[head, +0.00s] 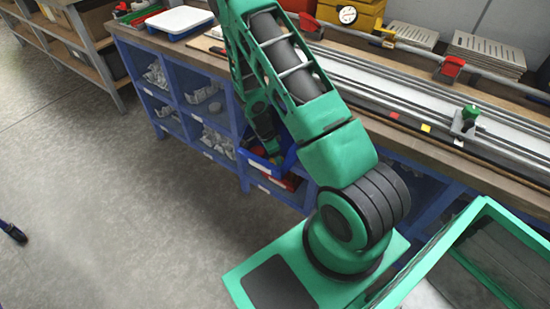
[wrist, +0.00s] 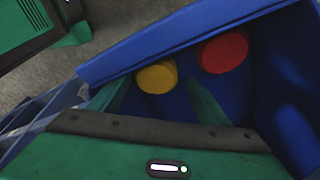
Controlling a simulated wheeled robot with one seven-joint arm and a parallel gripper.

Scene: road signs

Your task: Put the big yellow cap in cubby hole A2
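The yellow cap (wrist: 157,77) is a round disc inside a blue bin (wrist: 180,40) in the wrist view. A red cap (wrist: 223,51) lies to its right in the same bin. My gripper (wrist: 158,90) is open over the bin, with its green fingers to the left and right of the yellow cap and nothing held. I cannot tell how far above the cap the fingertips are. In the head view the blue bin (head: 262,166) sits at the shelf front, partly hidden by my arm, and the yellow cap cannot be made out. No cubby label is readable.
Blue shelving (head: 237,108) with open cubbies holding pale parts stands under the workbench (head: 140,40). A rail (head: 420,88) and yellow boxes (head: 350,14) are on the bench. The grey floor (head: 110,190) at left is mostly clear.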

